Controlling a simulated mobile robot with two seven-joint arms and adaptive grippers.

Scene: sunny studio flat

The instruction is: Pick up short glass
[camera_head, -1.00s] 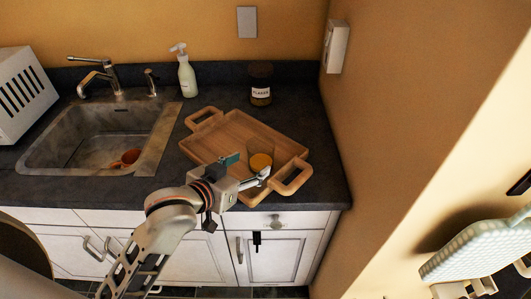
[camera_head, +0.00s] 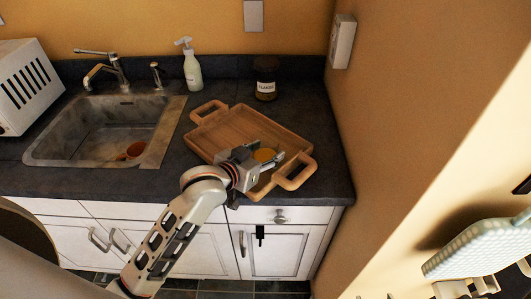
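A short glass (camera_head: 265,154) with orange contents stands on the wooden tray (camera_head: 228,127), toward its front right part. My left gripper (camera_head: 264,155) is at the glass, low over the tray. Its fingers are apart, with one on either side of the glass, and partly hide it. I cannot tell whether the fingers touch the glass. My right gripper is not in view.
The tray has raised handles at the back left and front right. A dark jar (camera_head: 265,80) and a soap bottle (camera_head: 192,68) stand behind it. A sink (camera_head: 70,150) with an orange-brown cup (camera_head: 135,150) is left. A wall (camera_head: 400,130) closes the right side.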

